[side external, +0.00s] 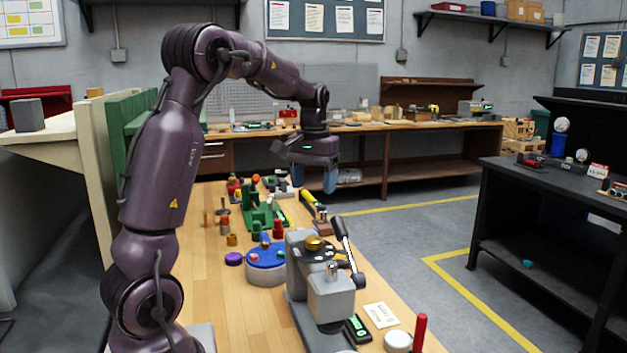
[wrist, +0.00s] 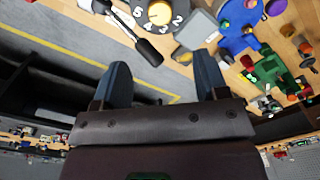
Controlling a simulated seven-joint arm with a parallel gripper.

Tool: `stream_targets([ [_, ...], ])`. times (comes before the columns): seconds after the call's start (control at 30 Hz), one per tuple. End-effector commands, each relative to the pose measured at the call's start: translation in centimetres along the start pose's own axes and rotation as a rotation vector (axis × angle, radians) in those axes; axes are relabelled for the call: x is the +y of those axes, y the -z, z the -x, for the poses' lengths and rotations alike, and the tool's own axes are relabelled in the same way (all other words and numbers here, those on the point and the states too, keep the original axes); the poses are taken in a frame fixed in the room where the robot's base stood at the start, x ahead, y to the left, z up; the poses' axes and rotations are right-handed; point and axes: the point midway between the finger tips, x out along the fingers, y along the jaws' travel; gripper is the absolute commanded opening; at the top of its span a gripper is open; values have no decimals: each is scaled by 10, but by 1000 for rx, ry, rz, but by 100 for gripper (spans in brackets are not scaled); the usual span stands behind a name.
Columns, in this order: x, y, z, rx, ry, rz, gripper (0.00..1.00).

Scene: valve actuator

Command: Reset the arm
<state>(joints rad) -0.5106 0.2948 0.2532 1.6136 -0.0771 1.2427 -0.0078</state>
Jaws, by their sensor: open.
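My gripper (side external: 331,178) hangs from my raised arm above the far half of the wooden workbench (side external: 205,262), well clear of the things on it. In the wrist view its two blue fingers (wrist: 160,85) are spread apart with nothing between them. The valve actuator (side external: 331,290), a grey block with a brass knob and a black-handled lever, stands at the near right of the bench. In the wrist view its numbered dial (wrist: 160,13) and black lever handle (wrist: 148,52) show at the top, beyond the fingertips.
A blue-topped round fixture (side external: 266,256), a green fixture (side external: 262,212) and several small coloured pegs stand along the bench. A red upright handle (side external: 420,332) is at the near right. A green panel (side external: 133,125) stands behind my arm. The air around my gripper is free.

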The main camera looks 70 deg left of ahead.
Motion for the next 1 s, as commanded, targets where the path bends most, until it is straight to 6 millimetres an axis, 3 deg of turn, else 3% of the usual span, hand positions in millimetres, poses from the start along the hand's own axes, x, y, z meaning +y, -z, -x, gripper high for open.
stream_targets([
  [0.57,0,2,2,11,1,-1,67],
  [0.67,0,-5,-11,3,5,-7,67],
  [0.77,11,-25,-14,21,-9,-48,67],
  [1.0,67,-112,3,149,-67,-287,67],
])
